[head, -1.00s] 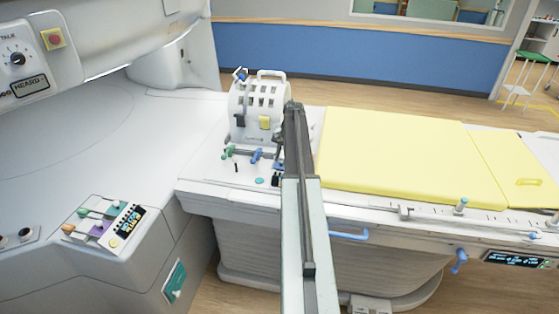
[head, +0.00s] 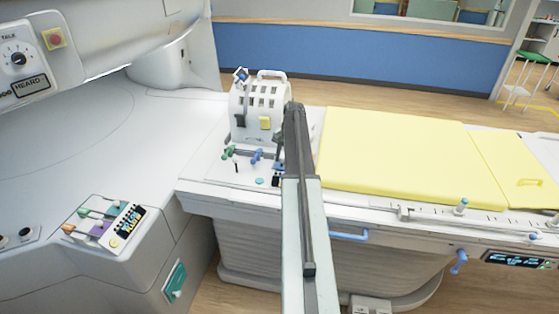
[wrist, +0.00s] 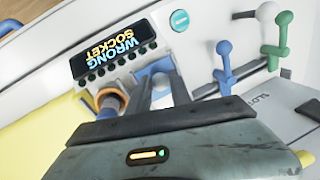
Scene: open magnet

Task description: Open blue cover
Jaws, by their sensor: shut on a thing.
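The blue cover (wrist: 151,69) is partly visible in the wrist view, a pale blue piece largely hidden between the dark fingers. My gripper (wrist: 160,88) is shut on it, just below the small display. In the head view, my gripper (head: 279,150) is low over the right side of the white control panel, beside the yellow mattress; my arm hides part of that area. A bit of blue (head: 279,166) shows beside it there. How far the cover is raised cannot be told.
A display reading WRONG SOCKET (wrist: 115,47) and a teal button (wrist: 180,20) are close by. A blue lever (wrist: 222,62) and a green lever (wrist: 284,38) stand to the right. An orange-brown ring (wrist: 110,100) is close left. The yellow mattress (head: 390,150) lies right of my arm.

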